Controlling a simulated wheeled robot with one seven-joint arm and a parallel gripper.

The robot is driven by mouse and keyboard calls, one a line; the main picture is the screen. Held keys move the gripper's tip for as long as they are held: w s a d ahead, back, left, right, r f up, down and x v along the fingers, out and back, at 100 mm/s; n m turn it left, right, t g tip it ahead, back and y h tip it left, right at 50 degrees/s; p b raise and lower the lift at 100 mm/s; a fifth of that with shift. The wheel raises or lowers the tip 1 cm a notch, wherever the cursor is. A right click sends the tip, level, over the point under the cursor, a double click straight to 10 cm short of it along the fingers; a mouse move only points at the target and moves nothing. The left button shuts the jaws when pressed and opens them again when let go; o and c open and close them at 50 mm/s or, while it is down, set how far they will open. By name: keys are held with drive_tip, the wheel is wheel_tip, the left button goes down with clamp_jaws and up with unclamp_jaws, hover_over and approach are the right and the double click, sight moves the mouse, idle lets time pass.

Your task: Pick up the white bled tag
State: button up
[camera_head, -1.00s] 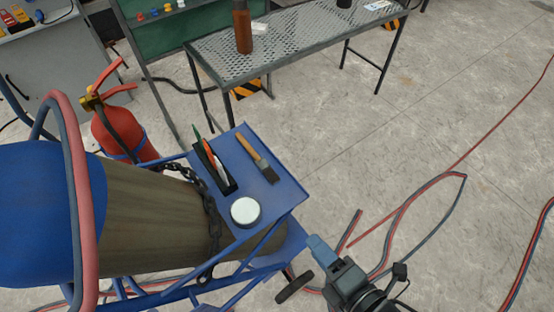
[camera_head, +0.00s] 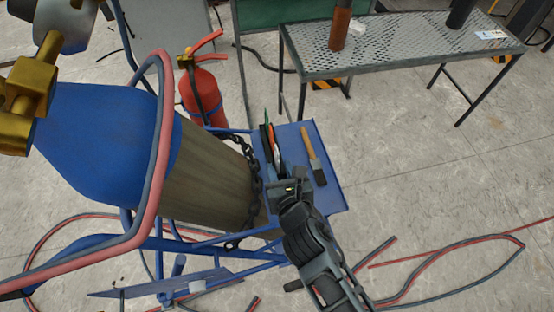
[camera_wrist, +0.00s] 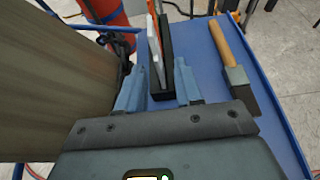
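A thin white flat piece (camera_wrist: 156,55), which looks like the tag, stands upright in a narrow black holder (camera_wrist: 167,50) on the blue cart shelf (camera_wrist: 205,60). In the head view the white piece (camera_head: 277,155) shows just beyond my gripper (camera_head: 288,186). In the wrist view my gripper (camera_wrist: 159,72) is open, with one blue fingertip on each side of the holder and white piece. Nothing is seen gripped. I cannot tell whether the fingers touch the holder. The lower part of the white piece is hidden. No lettering on it is readable.
A chain (camera_head: 250,170) and large gas cylinder (camera_head: 205,170) stand close on the left. A red extinguisher (camera_head: 203,90) is behind. A perforated table (camera_head: 400,48) stands beyond; hoses (camera_head: 440,270) lie on the floor.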

sight(279, 166)
drive_tip(key=x, duration=0.4)
drive_tip(key=shift+w+a, duration=0.1)
drive_tip(key=shift+w, duration=0.05)
clamp_jaws()
